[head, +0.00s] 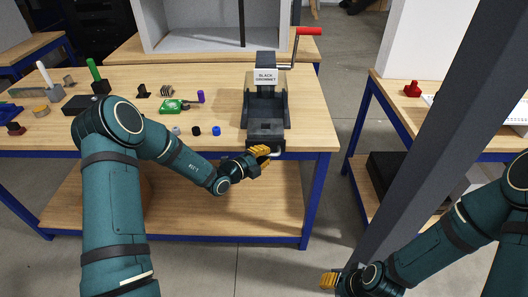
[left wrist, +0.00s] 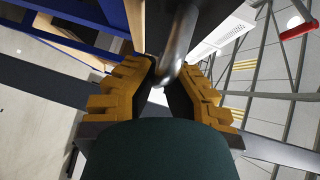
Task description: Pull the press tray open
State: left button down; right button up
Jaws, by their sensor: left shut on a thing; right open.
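The press (head: 266,95) is a dark machine with a "BLACK GROMMET" label and a red-handled lever (head: 309,31). It stands at the right end of the wooden workbench. Its tray (head: 266,137) is at the front, at the bench's front edge, with a metal handle (head: 276,153) below it. My left gripper (head: 261,152) has yellow fingers at this handle. In the left wrist view, the curved metal handle (left wrist: 178,50) passes between the fingertips, which are shut on it. My right gripper (head: 329,280) is low at the bottom right, away from the bench, open and empty.
Small parts lie left of the press, among them a green board (head: 173,106), a purple cylinder (head: 201,96), and blue (head: 217,131) and black rings. A grey post (head: 430,130) stands between the bench and a right-hand table. Open floor lies in front of the bench.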

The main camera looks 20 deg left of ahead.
pick_arm(q)
jog(key=shift+d, duration=0.15)
jog(key=c, duration=1)
grip_release()
jog(key=shift+s+a, duration=0.25)
jog(key=v, duration=1.1)
jog(key=shift+s+r, duration=0.1)
jog(key=shift+s, duration=0.05)
